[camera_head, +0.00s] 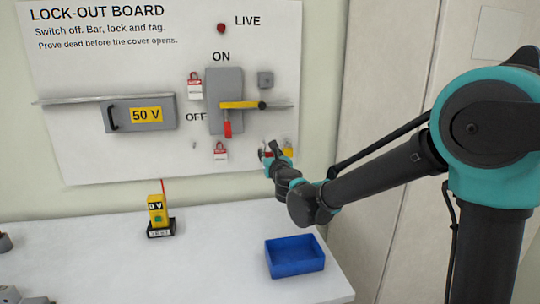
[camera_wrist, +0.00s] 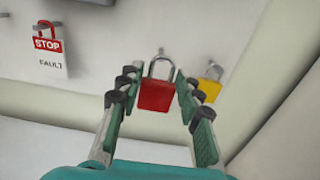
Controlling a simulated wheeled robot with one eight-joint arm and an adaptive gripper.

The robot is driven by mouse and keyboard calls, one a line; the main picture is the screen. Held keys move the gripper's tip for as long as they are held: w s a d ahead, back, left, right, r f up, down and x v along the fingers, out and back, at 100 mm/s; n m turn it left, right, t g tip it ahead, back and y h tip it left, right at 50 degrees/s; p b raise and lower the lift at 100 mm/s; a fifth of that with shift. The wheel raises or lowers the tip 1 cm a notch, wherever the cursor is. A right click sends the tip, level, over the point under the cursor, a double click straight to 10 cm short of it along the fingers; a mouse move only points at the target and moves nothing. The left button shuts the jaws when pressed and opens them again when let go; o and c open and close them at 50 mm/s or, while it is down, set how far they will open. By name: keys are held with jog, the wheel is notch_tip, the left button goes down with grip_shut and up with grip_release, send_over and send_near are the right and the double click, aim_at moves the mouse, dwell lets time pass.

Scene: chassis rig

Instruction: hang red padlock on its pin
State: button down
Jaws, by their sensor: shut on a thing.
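The red padlock (camera_wrist: 154,96) is upright between my gripper's fingers (camera_wrist: 155,100) in the wrist view, its metal shackle at the top. My gripper is shut on it. In the head view my gripper (camera_head: 272,152) is at the lower right of the lock-out board (camera_head: 90,165), and only a little red of the padlock shows there. A yellow padlock (camera_wrist: 210,83) hangs just right of the red one in the wrist view; it also shows in the head view (camera_head: 288,149).
A STOP tag (camera_head: 220,151) hangs left of my gripper, and another (camera_head: 195,85) hangs higher. The switch box (camera_head: 225,85) with its yellow bar (camera_head: 240,105) is above. A blue tray (camera_head: 295,257) and a yellow tester (camera_head: 157,212) stand on the white table.

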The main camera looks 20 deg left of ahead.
jog(key=shift+f+x, duration=0.15)
jog(key=shift+x, duration=1.25)
jog(key=shift+f+x, duration=0.2)
jog(key=shift+x, duration=1.15)
jog(key=c, duration=1)
grip_release()
jog(key=shift+o, duration=0.2)
